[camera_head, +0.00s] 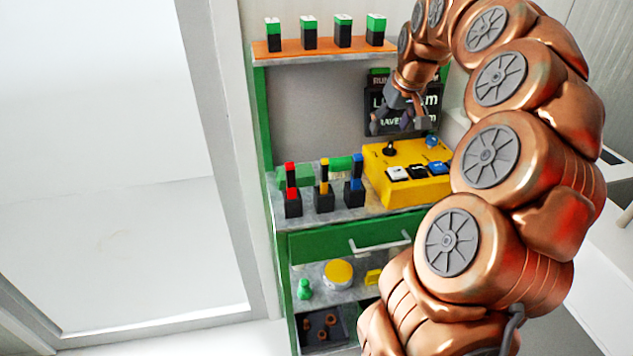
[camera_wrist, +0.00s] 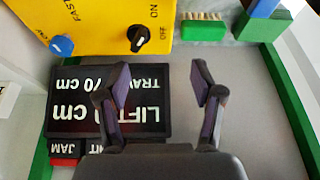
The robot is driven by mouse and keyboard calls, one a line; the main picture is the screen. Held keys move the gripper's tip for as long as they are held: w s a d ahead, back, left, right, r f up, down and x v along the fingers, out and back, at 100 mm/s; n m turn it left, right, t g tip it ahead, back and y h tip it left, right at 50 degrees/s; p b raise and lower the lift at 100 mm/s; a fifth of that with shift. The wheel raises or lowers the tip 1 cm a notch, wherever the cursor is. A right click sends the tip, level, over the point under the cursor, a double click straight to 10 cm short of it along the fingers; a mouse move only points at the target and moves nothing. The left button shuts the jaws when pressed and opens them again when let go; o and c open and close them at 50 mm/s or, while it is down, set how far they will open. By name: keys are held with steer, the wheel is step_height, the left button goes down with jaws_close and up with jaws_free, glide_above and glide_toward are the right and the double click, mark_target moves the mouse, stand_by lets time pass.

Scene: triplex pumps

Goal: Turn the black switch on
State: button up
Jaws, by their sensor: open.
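The black switch (camera_wrist: 141,38) is a round knob on the yellow control box (camera_wrist: 95,22). ON and OFF labels stand beside it in the wrist view, where lettering appears inverted. I cannot surely tell which label its pale mark points to. In the head view the black switch (camera_head: 390,149) is on the box's top left, and the yellow box (camera_head: 408,190) stands on the workbench. My gripper (camera_head: 400,118) is open and empty, above the switch and in front of the dark display. In the wrist view my gripper (camera_wrist: 160,80) has its fingers spread, apart from the switch.
A blue knob (camera_wrist: 61,46) shares the box. The dark display (camera_wrist: 75,105) is behind my gripper. A green brush (camera_wrist: 203,27) lies beside the box. Red, yellow and blue-handled tools (camera_head: 323,188) stand to the left. An orange shelf (camera_head: 325,46) with several batteries is above.

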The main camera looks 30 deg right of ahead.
steer(key=s+a+n+g+p, duration=0.1)
steer(key=s+a, duration=0.3)
steer(key=a, duration=0.8)
steer(key=s+a+f+n+g+y+p, duration=0.1)
steer(key=s+a, duration=0.3)
steer(key=a, duration=0.8)
steer(key=shift+a+f+n+g+y+p, duration=0.15)
steer(key=shift+a+n+g+y+p, duration=0.25)
steer(key=shift+n, duration=0.3)
steer(key=shift+s, duration=0.1)
steer(key=s+a+f+g+p, duration=0.1)
steer(key=s+a, duration=0.3)
steer(key=s, duration=0.5)
steer(key=s+a+f+g+p, duration=0.2)
steer(key=s+a+f, duration=0.2)
steer(key=s, duration=0.6)
steer(key=shift+s+a+f+h, duration=0.2)
steer(key=shift+a+h, duration=0.1)
steer(key=shift+a, duration=0.05)
steer(key=shift+s+f, duration=0.1)
steer(key=shift+c, duration=0.4)
